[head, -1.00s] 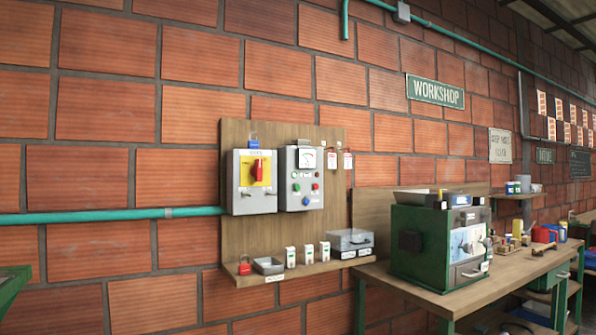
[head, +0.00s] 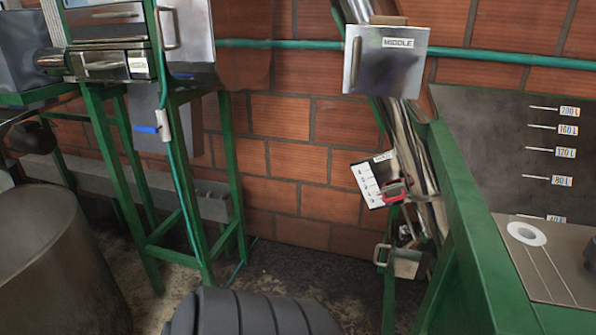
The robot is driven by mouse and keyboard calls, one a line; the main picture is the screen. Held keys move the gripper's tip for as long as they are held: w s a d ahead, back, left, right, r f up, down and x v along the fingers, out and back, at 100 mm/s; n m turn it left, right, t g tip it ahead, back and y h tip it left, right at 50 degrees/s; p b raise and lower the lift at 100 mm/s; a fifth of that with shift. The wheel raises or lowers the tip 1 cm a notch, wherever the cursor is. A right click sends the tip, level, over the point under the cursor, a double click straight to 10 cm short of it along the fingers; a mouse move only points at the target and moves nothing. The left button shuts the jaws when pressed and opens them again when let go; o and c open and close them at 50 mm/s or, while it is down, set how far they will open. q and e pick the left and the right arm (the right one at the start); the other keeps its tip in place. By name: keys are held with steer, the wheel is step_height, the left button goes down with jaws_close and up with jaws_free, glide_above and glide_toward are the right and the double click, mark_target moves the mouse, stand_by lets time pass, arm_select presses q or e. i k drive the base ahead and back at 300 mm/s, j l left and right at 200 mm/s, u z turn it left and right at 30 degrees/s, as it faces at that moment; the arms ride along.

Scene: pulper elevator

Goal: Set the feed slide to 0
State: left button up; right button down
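A small white scale plate (head: 367,182) with several marks stands tilted near the middle right, beside the sloping metal tube. A red-framed piece (head: 394,191) sits at the plate's lower right edge. This looks like the feed slide, but its label (head: 383,157) is too small to read, and I cannot tell which mark the red piece is at. Neither of my grippers is in view.
A metal box marked MIDDLE (head: 386,60) is above the scale. A green-framed tank (head: 530,150) with litre marks stands right. A green stand (head: 180,190) and a large round vessel (head: 60,265) are left. A dark ribbed object (head: 250,315) fills the bottom middle.

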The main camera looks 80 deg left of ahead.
mark_target(401, 189)
steer(key=u, duration=1.9)
steer(key=i+j, duration=0.5)
steer(key=j, duration=0.15)
steer(key=i+j, duration=0.55)
steer(key=j+u, duration=0.05)
steer(key=j, duration=0.1)
